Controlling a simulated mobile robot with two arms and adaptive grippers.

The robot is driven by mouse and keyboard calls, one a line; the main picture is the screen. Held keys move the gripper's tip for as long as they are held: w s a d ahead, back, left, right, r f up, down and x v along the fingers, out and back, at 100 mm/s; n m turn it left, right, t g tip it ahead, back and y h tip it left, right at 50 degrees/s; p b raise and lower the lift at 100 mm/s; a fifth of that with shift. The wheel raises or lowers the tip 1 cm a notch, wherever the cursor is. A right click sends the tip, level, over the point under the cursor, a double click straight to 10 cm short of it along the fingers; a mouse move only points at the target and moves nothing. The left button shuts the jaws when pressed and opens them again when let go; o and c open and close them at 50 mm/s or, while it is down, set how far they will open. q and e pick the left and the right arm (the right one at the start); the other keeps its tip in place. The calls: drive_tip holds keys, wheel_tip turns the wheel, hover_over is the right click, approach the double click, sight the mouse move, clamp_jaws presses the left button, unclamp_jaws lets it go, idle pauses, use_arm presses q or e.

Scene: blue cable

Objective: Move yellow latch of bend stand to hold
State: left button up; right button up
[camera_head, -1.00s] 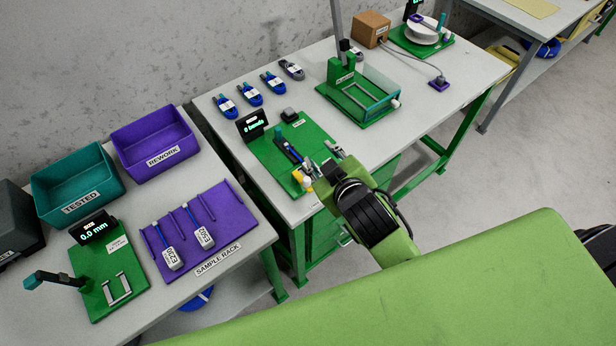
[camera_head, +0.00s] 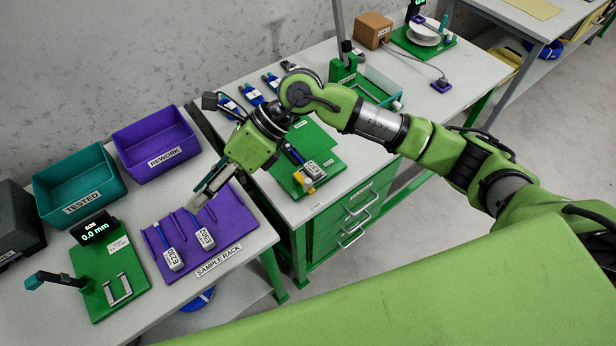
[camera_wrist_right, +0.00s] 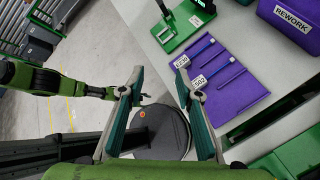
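The bend stand's green board (camera_head: 325,152) lies on the middle table, partly hidden by my right arm. Its small yellow latch (camera_head: 302,182) shows near the board's front edge, beside a pale labelled block (camera_head: 316,170). A blue cable (camera_head: 293,154) lies on the board behind them. The latch's exact position is too small to tell. My right gripper (camera_head: 205,193) is over the purple sample rack, left of and apart from the bend stand. The right wrist view shows its two fingers (camera_wrist_right: 158,75) spread with nothing between them. A green arm, likely my left, shows there; its fingers cannot be made out.
The purple sample rack (camera_head: 222,228) holds two labelled cables. Left of it is a green board (camera_head: 95,262) with a 0.0 mm display. Teal (camera_head: 75,185) and purple (camera_head: 155,145) bins stand behind. Several blue coiled cables lie behind the bend stand, partly covered by my arm.

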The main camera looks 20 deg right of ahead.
drive_tip(key=w+d+f+t+h, duration=0.1)
drive_tip(key=w+d+f+h, duration=0.15)
drive_tip(key=d, duration=0.35)
drive_tip(key=w+d+f+h, duration=0.2)
drive_tip(key=w+d+h, duration=0.15)
drive_tip(key=d, duration=0.25)
drive_tip(key=h, duration=0.4)
hover_over(308, 181)
drive_tip(key=shift+t, duration=0.3)
wheel_tip(308, 181, down, 13)
drive_tip(key=p, duration=0.4)
drive_tip(key=shift+r, duration=0.2)
drive_tip(key=shift+f, duration=0.5)
clamp_jaws()
